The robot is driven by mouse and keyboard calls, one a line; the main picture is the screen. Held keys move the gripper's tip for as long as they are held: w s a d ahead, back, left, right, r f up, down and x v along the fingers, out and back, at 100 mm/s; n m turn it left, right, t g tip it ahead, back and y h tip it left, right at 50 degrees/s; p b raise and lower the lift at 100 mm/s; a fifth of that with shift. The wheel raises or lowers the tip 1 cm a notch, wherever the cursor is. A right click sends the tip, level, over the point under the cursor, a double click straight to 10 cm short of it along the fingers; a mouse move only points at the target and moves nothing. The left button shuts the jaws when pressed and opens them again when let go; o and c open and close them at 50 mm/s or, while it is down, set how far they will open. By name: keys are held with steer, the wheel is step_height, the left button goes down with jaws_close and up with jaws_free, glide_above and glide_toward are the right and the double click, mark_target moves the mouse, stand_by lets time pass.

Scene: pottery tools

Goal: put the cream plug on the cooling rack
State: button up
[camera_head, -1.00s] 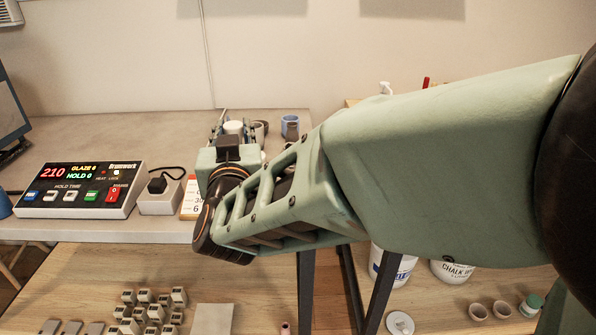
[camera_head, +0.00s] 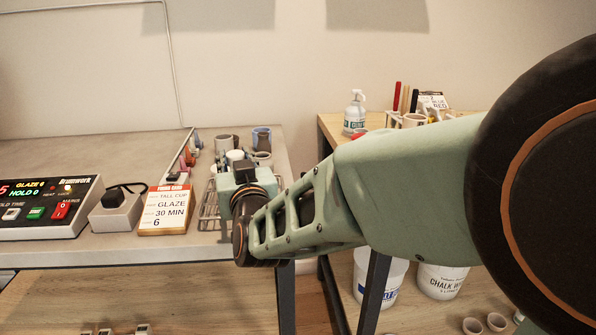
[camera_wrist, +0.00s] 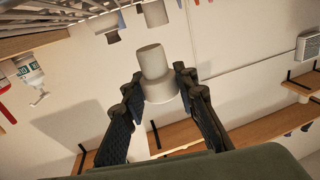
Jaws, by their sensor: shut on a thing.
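The cream plug (camera_wrist: 156,72) is a pale stepped cylinder, held between the two dark fingers of my gripper (camera_wrist: 158,86) in the wrist view. In the head view its pale top (camera_head: 235,155) shows above my gripper (camera_head: 238,166), at the table's right end. The cooling rack (camera_head: 208,208) is a wire grid on the table, partly hidden behind my gripper and wrist. Its wires (camera_wrist: 55,22) also show at the upper left of the wrist view. I cannot tell whether the plug touches the rack.
Grey and blue cups (camera_head: 262,140) stand just behind the rack. A glaze card (camera_head: 165,208), a socket box (camera_head: 115,213) and a kiln controller (camera_head: 45,208) stand to its left. A gap separates this table from the shelf with the pump bottle (camera_head: 355,113).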

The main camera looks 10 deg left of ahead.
steer(key=shift+w+d+f, duration=0.25)
steer(key=shift+w+f, duration=0.05)
steer(key=shift+f, duration=0.2)
steer(key=shift+w+d+f+b, duration=0.1)
steer(key=shift+w+f+b, duration=0.05)
steer(key=shift+f+b, duration=1.3)
steer(key=shift+f, duration=0.3)
steer(key=shift+f, duration=0.1)
steer(key=o, duration=1.1)
steer(key=shift+o, duration=0.2)
